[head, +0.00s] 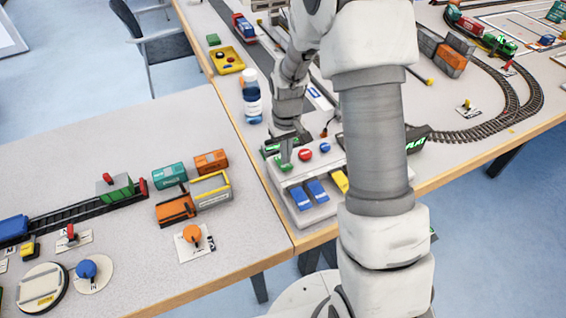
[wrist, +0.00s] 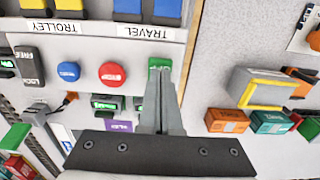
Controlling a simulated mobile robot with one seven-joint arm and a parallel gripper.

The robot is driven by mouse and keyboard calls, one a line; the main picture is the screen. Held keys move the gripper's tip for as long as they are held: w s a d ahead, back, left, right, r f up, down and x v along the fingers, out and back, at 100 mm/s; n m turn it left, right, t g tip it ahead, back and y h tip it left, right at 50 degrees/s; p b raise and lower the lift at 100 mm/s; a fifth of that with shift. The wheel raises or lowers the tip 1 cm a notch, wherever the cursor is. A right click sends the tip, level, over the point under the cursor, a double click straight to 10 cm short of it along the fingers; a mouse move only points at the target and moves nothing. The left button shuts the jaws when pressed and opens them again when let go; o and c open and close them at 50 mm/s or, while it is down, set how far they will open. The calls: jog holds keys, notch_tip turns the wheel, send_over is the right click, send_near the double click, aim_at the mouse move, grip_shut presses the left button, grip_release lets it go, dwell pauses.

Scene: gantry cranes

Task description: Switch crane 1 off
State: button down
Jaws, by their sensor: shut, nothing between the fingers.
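A white control panel (head: 312,214) stands at the table's near corner. It carries a red button (head: 305,154) and a blue button (head: 325,147). In the wrist view, the red button (wrist: 112,74) lies between the blue button (wrist: 68,71) and a green button (wrist: 159,65). My gripper (head: 285,163) is shut and empty, pointing down at the green button's end of the panel. In the wrist view, its fingertips (wrist: 160,78) overlap the green button's lower part; I cannot tell whether they touch it. No legible label shows which crane the panel belongs to.
Blue levers (head: 318,191) and a yellow lever (head: 341,181) are on the panel's front. A LOCK/FREE switch (wrist: 28,66) is beside the blue button. A bottle (head: 252,96) stands behind my gripper. Toy containers (head: 169,175) are on the left table.

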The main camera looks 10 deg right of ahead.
jog(key=shift+f+b, duration=0.6)
jog(key=shift+f, duration=0.25)
jog(key=shift+r, duration=0.1)
dwell(0.3)
jog(key=shift+r+p, duration=2.45)
jog(key=shift+r, duration=1)
jog(key=shift+r, duration=0.2)
jog(key=s+r+t, duration=0.1)
jog(key=s+r, duration=0.2)
jog(key=r, duration=0.3)
jog(key=s+r+m+t, duration=0.1)
jog(key=s+r, duration=0.1)
jog(key=r, duration=0.3)
jog(key=s+r+t, duration=0.1)
jog(key=s+r, duration=0.2)
jog(key=r, duration=0.3)
jog(key=s+r+t, duration=0.1)
jog(key=s+r, duration=0.2)
jog(key=s, duration=0.4)
jog(key=s+r+m+t, duration=0.1)
jog(key=s+r, duration=0.3)
jog(key=s, duration=0.3)
jog(key=shift+s+r+t, duration=0.2)
jog(key=shift+t, duration=0.1)
